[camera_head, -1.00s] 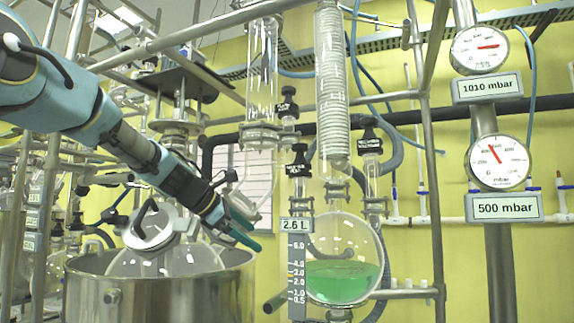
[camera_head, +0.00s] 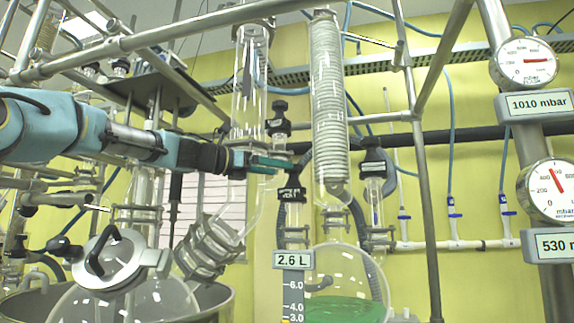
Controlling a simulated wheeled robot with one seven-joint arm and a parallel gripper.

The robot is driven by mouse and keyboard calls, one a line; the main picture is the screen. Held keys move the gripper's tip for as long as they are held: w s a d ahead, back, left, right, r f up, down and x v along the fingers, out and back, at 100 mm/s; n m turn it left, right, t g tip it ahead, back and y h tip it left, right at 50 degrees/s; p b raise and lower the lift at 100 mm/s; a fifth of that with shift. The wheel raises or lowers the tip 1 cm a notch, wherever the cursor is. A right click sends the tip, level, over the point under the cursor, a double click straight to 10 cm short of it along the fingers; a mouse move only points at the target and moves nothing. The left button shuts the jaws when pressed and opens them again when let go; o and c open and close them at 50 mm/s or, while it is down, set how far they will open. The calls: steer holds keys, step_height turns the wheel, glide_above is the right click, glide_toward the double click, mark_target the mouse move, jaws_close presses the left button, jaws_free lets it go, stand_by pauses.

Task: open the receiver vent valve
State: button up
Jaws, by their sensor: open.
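The receiver is a round glass flask (camera_head: 348,268) with green liquid, low in the middle. Several black-capped valves stand around it: an upper valve (camera_head: 279,122), a middle valve (camera_head: 291,191) above the level scale, and a right valve (camera_head: 374,166). Their small labels are too small to read, so I cannot tell which is the vent valve. My gripper (camera_head: 278,163), with teal fingers, is open and empty. It points right, and in the picture its tips lie between the upper and middle valves. I cannot tell whether it touches either.
A sloping metal rail (camera_head: 150,38) crosses above my arm. A coiled glass condenser (camera_head: 328,100) and a glass column (camera_head: 250,85) stand close to my gripper. Two gauges at right carry plates reading 1010 mbar (camera_head: 537,105) and 530 (camera_head: 551,246). A steel vessel (camera_head: 222,300) stands below.

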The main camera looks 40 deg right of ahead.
mark_target(286, 170)
steer(key=shift+s+d+p, duration=0.15)
steer(key=shift+d+p, duration=0.25)
steer(key=shift+d, duration=0.75)
steer(key=shift+s+d+p, duration=0.15)
steer(key=shift+d+p, duration=0.2)
steer(key=shift+d, duration=0.75)
steer(key=c, duration=1.4)
steer(key=shift+s+f+n+t, duration=0.1)
steer(key=shift+n+t, duration=0.2)
steer(key=shift+t, duration=0.2)
